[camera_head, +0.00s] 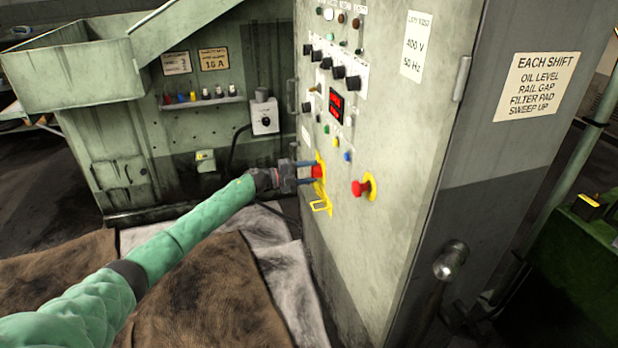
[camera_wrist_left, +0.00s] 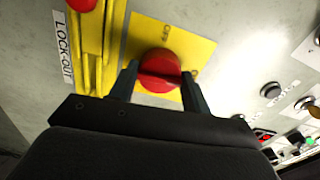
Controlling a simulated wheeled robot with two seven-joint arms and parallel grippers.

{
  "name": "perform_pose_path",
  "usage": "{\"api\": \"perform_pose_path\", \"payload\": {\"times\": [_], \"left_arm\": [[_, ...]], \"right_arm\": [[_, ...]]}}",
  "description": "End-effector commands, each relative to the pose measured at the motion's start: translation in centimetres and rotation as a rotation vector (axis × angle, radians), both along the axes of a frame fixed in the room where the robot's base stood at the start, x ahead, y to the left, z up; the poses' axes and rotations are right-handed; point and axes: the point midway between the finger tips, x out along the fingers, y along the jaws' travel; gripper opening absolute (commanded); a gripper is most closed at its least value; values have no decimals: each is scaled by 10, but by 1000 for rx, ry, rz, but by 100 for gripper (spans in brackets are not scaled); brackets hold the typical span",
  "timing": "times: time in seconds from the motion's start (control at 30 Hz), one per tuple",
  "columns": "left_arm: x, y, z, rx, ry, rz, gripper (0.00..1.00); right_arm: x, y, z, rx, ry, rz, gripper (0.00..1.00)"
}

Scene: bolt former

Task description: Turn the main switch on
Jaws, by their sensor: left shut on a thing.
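The main switch is a red rotary knob (camera_head: 317,171) on a yellow plate (camera_head: 321,186), low on the front of the grey-green control cabinet. In the left wrist view the knob (camera_wrist_left: 160,71) sits between the two fingers, in front of its yellow plate (camera_wrist_left: 196,48) with dark lettering. My left gripper (camera_head: 308,171) reaches it from the left, with a finger on each side of the knob. In the left wrist view the gripper (camera_wrist_left: 160,82) is closed on the knob and hides its lower edge. My right gripper does not show.
A yellow hasp (camera_head: 320,206) hangs below the switch. Other knobs and a red display (camera_head: 337,105) sit above. A LOCK-OUT label (camera_wrist_left: 63,48) is beside the plate. Brown mats (camera_head: 205,290) cover the floor.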

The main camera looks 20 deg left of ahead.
Motion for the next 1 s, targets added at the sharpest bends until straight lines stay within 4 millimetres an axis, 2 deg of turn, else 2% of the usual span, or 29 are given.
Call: {"api": "perform_pose_path", "payload": {"times": [0.2, 0.77, 0.8, 0.9, 1.0], "left_arm": [[0, 0, -2, 44, -64, -1, 25], [-1, -1, -2, 63, -90, -2, 25], [-1, -1, -2, 63, -89, -2, 50], [-1, -1, -2, 63, -89, -1, 69], [0, 0, -1, 62, -90, -1, 69]], "right_arm": [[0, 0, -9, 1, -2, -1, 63], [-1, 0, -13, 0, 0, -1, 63], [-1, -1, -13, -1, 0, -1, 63], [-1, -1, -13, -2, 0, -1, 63], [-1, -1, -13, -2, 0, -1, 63]]}}
